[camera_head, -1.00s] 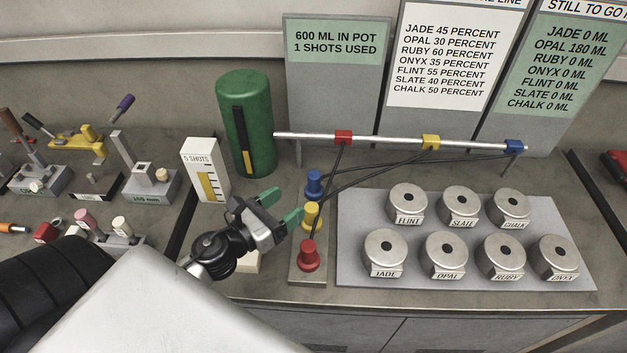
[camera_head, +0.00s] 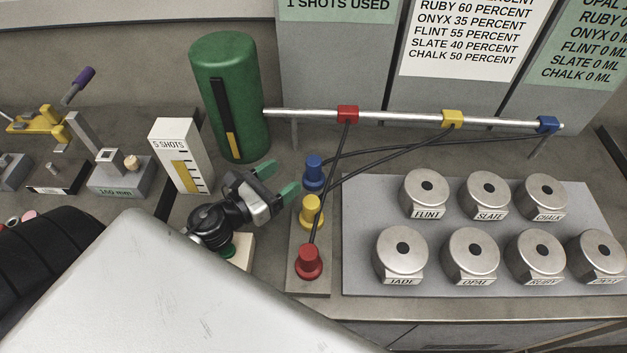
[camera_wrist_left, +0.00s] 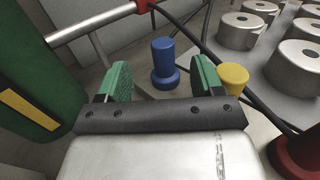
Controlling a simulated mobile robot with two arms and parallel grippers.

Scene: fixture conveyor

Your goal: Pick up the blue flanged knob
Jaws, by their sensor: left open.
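The blue flanged knob (camera_head: 313,172) stands upright at the far end of a row of three knobs on a grey strip. The yellow knob (camera_head: 310,211) and the red knob (camera_head: 308,262) stand nearer. My left gripper (camera_head: 278,178) is open and empty, to the left of the blue knob, with green fingers pointing towards it. In the left wrist view, the blue knob (camera_wrist_left: 163,64) appears beyond and between the two green fingertips (camera_wrist_left: 160,75), apart from both. The yellow knob (camera_wrist_left: 233,78) is just right of the right finger. My right gripper is not in view.
A green cylinder (camera_head: 227,95) stands behind my left gripper, with a white shots gauge (camera_head: 180,155) left of it. A metal rail (camera_head: 400,117) crosses behind the knobs, and black hoses run close to them. A plate of labelled metal pots (camera_head: 360,276) lies right.

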